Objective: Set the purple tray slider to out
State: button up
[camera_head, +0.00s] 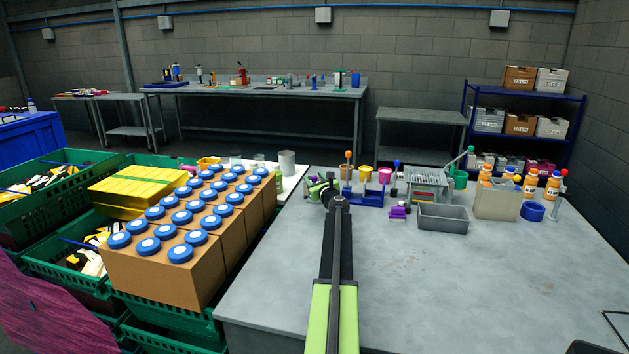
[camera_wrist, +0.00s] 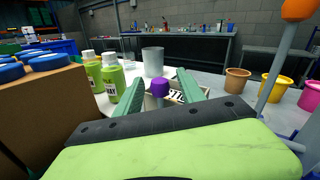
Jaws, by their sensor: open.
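My gripper (camera_head: 324,187) is at the far end of my outstretched arm, over the far left part of the grey table. In the wrist view, its two green fingers (camera_wrist: 160,90) are open and apart. A purple knob (camera_wrist: 160,88) shows between them, with a gap on each side. It stands in front of a pale tray-like box with dark lettering (camera_wrist: 180,95). The base of the knob is hidden by my gripper's body, and I cannot tell whether this is the tray slider or which way it is set. Another purple piece (camera_head: 398,212) lies on the table in the head view.
A grey metal cup (camera_wrist: 153,62) and green bottles (camera_wrist: 113,82) stand beyond and left of the fingers. Coloured pots (camera_wrist: 272,90) and a rod with an orange ball (camera_wrist: 297,10) are close on the right. Blue-capped cartons (camera_head: 180,235) stand left of the table (camera_head: 420,300), whose front is clear.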

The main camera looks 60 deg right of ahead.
jog(key=v, duration=1.7)
jog(key=shift+s, duration=0.25)
jog(key=shift+a, duration=0.1)
